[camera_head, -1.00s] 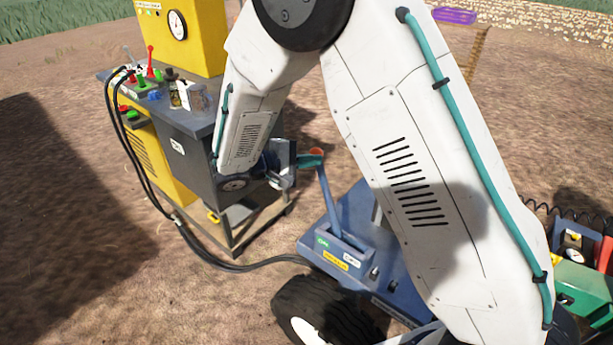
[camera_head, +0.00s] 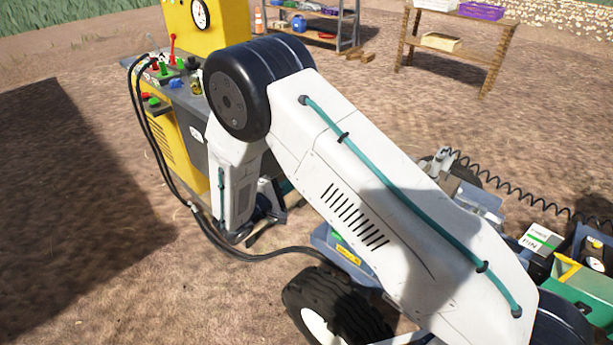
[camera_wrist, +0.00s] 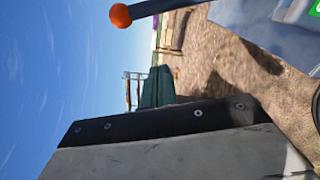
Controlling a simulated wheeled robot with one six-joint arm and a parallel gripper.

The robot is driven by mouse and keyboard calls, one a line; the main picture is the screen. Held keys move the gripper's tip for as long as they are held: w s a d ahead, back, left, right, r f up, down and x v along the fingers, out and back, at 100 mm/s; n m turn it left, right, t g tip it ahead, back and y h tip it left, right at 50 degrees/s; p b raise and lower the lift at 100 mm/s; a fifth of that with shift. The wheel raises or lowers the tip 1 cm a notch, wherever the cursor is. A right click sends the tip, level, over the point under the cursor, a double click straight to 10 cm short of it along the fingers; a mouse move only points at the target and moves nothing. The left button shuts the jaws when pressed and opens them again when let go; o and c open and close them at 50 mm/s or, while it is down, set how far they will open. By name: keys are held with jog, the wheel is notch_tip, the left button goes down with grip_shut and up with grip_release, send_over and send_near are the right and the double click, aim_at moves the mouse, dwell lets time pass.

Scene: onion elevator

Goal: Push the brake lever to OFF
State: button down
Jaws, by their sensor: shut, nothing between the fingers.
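The brake lever shows in the wrist view as an orange ball knob (camera_wrist: 120,15) on a dark shaft at the top edge. The shaft runs right toward a blue-grey housing (camera_wrist: 262,12) with a green label. In the head view, the blue housing (camera_head: 325,238) is partly visible with its yellow label, but my arm hides the lever. My gripper (camera_head: 272,218) is low beside the housing, partly hidden by my arm. Its dark, screwed edge (camera_wrist: 170,122) fills the lower wrist view; it is shut and empty, with a gap between that edge and the knob.
A yellow and grey control cabinet (camera_head: 190,105) with small levers stands at left, its black hoses (camera_head: 150,135) looping to the ground. A black wheel (camera_head: 345,305) is below the housing. A wooden table (camera_head: 455,48) and shelves stand behind. Bare soil lies at left.

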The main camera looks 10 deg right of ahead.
jog(key=w+d+r, duration=0.1)
jog(key=w+d, duration=0.1)
jog(key=d, duration=0.8)
jog(key=shift+w+d+r, duration=0.15)
jog(key=shift+w+d, duration=0.05)
jog(key=shift+w, duration=0.1)
jog(key=shift+a, duration=0.1)
